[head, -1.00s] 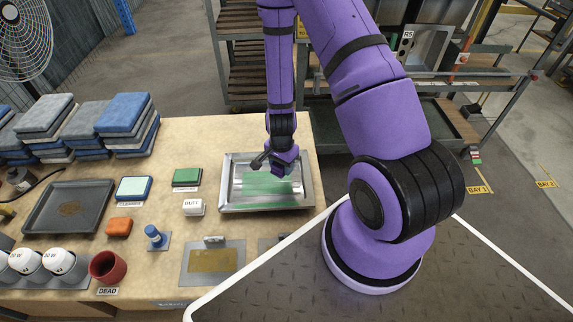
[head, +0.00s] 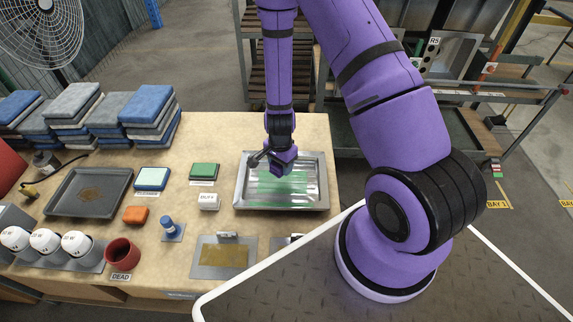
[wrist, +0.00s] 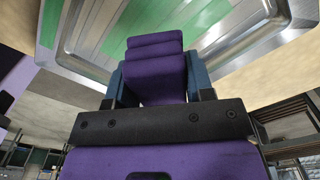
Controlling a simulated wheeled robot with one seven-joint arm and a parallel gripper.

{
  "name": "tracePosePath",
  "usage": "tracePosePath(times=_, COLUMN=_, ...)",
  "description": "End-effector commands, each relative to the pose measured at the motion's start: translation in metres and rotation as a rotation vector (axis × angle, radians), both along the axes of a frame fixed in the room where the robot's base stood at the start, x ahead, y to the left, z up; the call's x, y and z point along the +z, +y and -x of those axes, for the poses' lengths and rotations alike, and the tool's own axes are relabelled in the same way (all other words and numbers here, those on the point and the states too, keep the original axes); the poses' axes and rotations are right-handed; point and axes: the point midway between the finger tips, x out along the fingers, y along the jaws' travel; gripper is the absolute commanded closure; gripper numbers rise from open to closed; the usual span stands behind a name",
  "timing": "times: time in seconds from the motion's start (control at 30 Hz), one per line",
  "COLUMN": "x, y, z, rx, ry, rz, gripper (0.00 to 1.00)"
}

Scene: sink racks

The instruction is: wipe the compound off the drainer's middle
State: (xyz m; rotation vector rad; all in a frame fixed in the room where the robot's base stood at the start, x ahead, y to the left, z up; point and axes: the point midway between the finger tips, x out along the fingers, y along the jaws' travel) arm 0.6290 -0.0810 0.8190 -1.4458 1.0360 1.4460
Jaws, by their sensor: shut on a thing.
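The drainer (head: 321,196) is a shallow metal tray near the table's right end. Green compound (head: 290,186) lies in a band across its middle; in the wrist view the green (wrist: 205,18) is broken by bare metal strips. My gripper (head: 282,168) is over the drainer's far middle part.
Stacks of blue and grey cloths (head: 148,108) stand at the back left. A green block (head: 204,170), a white BUFF block (head: 208,201), a cleaner pad (head: 152,178) and a red DEAD cup (head: 122,254) lie left of the drainer. A dark tray (head: 62,208) sits further left.

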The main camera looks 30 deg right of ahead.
Motion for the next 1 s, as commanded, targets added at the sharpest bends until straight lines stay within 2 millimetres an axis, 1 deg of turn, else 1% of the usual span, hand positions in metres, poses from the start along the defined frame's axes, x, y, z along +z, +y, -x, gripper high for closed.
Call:
tracePosePath(times=0.1, x=0.001, y=0.008, z=-0.005, rx=0.002, ry=0.000, rz=0.001, gripper=0.82)
tracePosePath(times=0.37, x=0.001, y=0.017, z=-0.011, rx=0.001, ry=0.000, rz=0.001, gripper=0.82)
tracePosePath(times=0.7, x=0.003, y=0.037, z=-0.025, rx=0.001, ry=0.000, rz=0.001, gripper=0.82)
tracePosePath(times=1.0, x=0.003, y=0.046, z=-0.031, rx=0.001, ry=0.000, rz=0.000, gripper=0.82)
